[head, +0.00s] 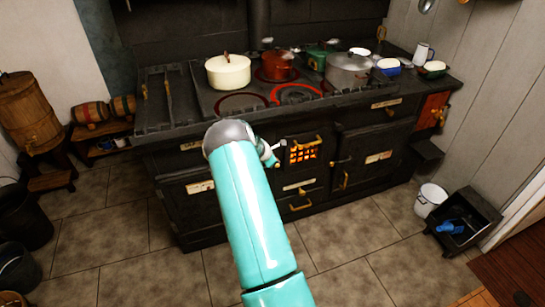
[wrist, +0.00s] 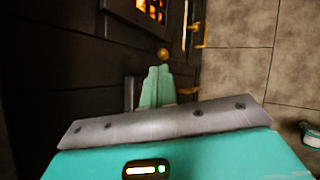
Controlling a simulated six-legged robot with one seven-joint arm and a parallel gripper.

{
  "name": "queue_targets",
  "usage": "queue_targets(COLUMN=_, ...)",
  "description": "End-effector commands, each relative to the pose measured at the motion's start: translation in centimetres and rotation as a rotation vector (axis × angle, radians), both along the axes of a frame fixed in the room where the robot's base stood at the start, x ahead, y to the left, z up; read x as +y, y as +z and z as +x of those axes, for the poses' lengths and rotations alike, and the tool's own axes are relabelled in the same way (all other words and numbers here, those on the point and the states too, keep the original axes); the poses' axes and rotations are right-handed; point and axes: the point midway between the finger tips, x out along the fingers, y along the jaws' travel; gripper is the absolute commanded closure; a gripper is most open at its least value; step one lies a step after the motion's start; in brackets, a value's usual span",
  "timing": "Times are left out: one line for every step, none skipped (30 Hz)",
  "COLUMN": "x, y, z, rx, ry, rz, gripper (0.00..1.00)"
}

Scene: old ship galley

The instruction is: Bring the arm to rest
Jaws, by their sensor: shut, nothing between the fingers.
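My arm, teal with a grey joint, reaches from the bottom of the head view toward the front of the black stove (head: 370,145). My gripper (head: 275,161) shows only in part past the grey joint, just left of the glowing grate (head: 302,151). In the wrist view, my gripper's teal fingers (wrist: 157,72) are together with nothing between them. A brass knob (wrist: 164,53) on the stove front appears just beyond the fingertips; I cannot tell whether they touch it.
A cream pot (head: 228,72), a red pot (head: 277,66) and a grey pot (head: 348,71) stand on the stove top. A white bucket (head: 430,199) and a black bin (head: 464,222) stand at right. Barrels (head: 30,110) stand at left. The tiled floor (head: 150,265) before the stove is mostly clear.

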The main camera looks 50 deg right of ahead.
Motion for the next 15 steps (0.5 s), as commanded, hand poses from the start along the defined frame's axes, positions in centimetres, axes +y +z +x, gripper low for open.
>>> queue_targets(x=0.31, y=0.62, z=-0.13, rx=-0.001, ry=0.001, rz=0.000, gripper=1.00)
queue_targets(x=0.45, y=0.84, z=-0.23, rx=-0.001, ry=-0.001, rz=0.000, gripper=1.00)
queue_targets(x=0.60, y=1.04, z=-0.31, rx=0.000, ry=0.000, rz=0.000, gripper=1.00)
queue_targets(x=0.69, y=1.16, z=-0.37, rx=0.000, ry=0.000, rz=0.000, gripper=1.00)
queue_targets(x=0.75, y=1.25, z=-0.41, rx=0.000, ry=0.000, rz=0.000, gripper=1.00)
queue_targets(x=0.82, y=1.33, z=-0.47, rx=0.001, ry=-0.001, rz=0.000, gripper=1.00)
queue_targets(x=0.84, y=1.36, z=-0.50, rx=0.001, ry=-0.001, rz=0.000, gripper=1.00)
queue_targets(x=0.85, y=1.37, z=-0.52, rx=0.001, ry=-0.001, rz=0.000, gripper=1.00)
queue_targets(x=0.84, y=1.38, z=-0.55, rx=0.001, ry=-0.001, rz=0.000, gripper=1.00)
queue_targets(x=0.83, y=1.37, z=-0.56, rx=0.001, ry=-0.001, rz=0.000, gripper=1.00)
queue_targets(x=0.82, y=1.37, z=-0.57, rx=0.001, ry=-0.001, rz=0.000, gripper=1.00)
queue_targets(x=0.81, y=1.37, z=-0.59, rx=0.000, ry=0.000, rz=0.000, gripper=1.00)
queue_targets(x=0.81, y=1.36, z=-0.59, rx=0.000, ry=0.000, rz=0.000, gripper=1.00)
queue_targets(x=0.81, y=1.37, z=-0.61, rx=0.000, ry=0.000, rz=0.000, gripper=1.00)
queue_targets(x=0.80, y=1.36, z=-0.65, rx=0.000, ry=0.000, rz=0.000, gripper=1.00)
